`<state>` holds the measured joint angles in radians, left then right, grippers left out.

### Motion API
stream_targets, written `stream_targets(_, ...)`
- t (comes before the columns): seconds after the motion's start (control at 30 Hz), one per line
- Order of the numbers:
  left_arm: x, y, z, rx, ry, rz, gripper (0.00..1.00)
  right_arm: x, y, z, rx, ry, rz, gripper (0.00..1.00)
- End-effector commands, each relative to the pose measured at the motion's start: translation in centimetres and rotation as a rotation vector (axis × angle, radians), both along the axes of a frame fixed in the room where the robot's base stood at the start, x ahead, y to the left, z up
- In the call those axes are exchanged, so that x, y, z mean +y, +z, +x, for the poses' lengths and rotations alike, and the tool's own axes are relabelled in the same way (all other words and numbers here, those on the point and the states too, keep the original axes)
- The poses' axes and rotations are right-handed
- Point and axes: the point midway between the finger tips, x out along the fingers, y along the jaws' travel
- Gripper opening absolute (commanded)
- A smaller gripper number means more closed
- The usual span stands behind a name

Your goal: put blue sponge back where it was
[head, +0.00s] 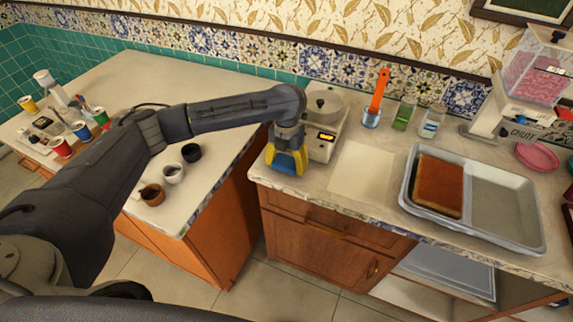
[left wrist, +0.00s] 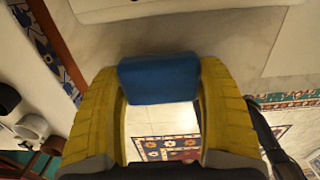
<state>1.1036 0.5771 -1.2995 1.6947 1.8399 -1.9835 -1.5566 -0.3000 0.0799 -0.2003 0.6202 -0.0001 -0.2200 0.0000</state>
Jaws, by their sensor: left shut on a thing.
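The blue sponge (head: 285,164) is between the yellow fingers of my left gripper (head: 287,158), at the left end of the right-hand counter. In the left wrist view the sponge (left wrist: 160,80) is clamped between both curved yellow fingers (left wrist: 160,88). The gripper is just left of and in front of the white device with a pot. I cannot tell whether the sponge touches the counter. My right gripper is not in view.
The white device (head: 323,142) stands close beside the gripper. A pale square (head: 362,172) lies bare on the counter, left of a tray (head: 510,222) holding a brown slab (head: 438,186). Small cups (head: 174,173) stand on the left counter, across a gap.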

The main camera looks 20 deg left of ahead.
Motion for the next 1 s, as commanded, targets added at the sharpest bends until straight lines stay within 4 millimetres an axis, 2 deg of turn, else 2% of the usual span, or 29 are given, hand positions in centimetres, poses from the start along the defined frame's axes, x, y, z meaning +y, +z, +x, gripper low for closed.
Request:
stream_targets(0.1,-0.01,-0.98,-0.01,0.0,0.001,-0.001,0.5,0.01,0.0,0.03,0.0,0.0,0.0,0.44)
stream_targets(0.5,-0.01,-1.33,0.0,0.0,0.0,-0.001,0.5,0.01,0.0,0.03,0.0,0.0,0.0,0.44)
stream_targets(0.53,-0.01,-1.32,0.01,-0.001,0.0,-0.001,0.77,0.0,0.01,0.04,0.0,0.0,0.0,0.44)
stream_targets(0.7,-0.01,-1.29,0.01,-0.001,0.0,-0.001,0.96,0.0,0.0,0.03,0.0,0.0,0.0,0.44)
stream_targets(1.0,-0.01,-1.15,0.02,-0.001,0.0,-0.001,0.99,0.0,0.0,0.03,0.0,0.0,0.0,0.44)
